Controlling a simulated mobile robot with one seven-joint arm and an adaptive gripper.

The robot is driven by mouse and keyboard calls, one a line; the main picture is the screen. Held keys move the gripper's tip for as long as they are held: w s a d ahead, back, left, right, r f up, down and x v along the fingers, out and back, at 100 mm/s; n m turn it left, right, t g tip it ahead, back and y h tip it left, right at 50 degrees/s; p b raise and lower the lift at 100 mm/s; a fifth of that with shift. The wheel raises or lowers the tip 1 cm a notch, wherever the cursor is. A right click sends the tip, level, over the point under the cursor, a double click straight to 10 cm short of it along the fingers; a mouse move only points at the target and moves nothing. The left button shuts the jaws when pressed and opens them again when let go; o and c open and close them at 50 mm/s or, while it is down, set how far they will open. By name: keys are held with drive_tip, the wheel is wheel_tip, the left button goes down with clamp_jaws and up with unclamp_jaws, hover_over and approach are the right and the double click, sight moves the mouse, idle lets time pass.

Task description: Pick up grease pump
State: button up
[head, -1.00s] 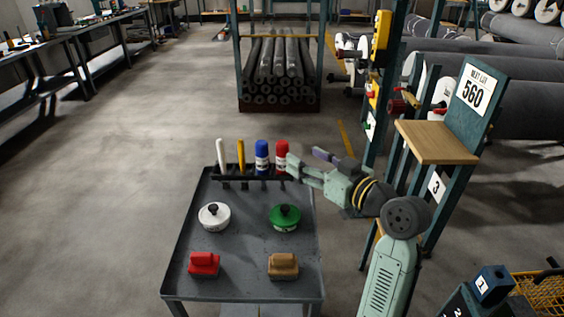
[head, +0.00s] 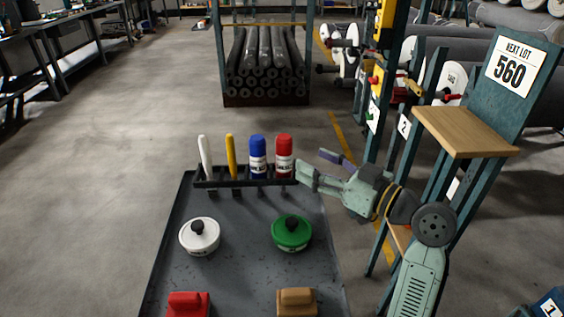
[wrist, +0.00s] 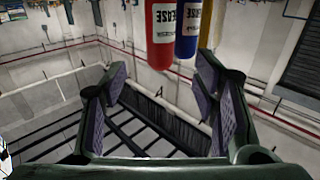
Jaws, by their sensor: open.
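A red cylinder (head: 284,160) and a blue cylinder (head: 258,160) stand upright in the black rack (head: 214,183) at the cart's far edge. In the wrist view the red cylinder (wrist: 162,35) and blue cylinder (wrist: 188,32) carry labels reading partly "EASE", apparently for grease. My gripper (head: 312,165) is open and empty, just right of the red cylinder. In the wrist view my gripper (wrist: 165,88) has its two padded fingers spread, with both cylinders beyond them near the top. I cannot tell whether a fingertip touches the red one.
A white marker (head: 205,157) and yellow marker (head: 231,156) share the rack. White (head: 200,240) and green (head: 291,236) lidded pots, a red block (head: 188,304) and a brown block (head: 296,302) sit on the cart (head: 245,270). A wooden-shelf stand (head: 465,132) is close right of my arm.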

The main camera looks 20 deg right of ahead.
sight(291, 147)
drive_tip(key=x, duration=0.2)
drive_tip(key=shift+w+a+r+p, duration=0.1)
drive_tip(key=shift+w+a+p, duration=0.15)
drive_tip(key=shift+w+p, duration=0.1)
drive_tip(key=x, duration=0.1)
drive_tip(key=p+x, duration=0.1)
drive_tip(key=x, duration=0.1)
drive_tip(key=p+x, duration=0.1)
drive_tip(key=shift+w+a+r, duration=0.1)
drive_tip(key=shift+w+r, duration=0.05)
drive_tip(key=shift+r, duration=0.25)
drive_tip(key=shift+w+a+f, duration=0.15)
drive_tip(key=shift+w, duration=0.25)
drive_tip(key=c, duration=1.2)
drive_tip(key=shift+c, duration=0.2)
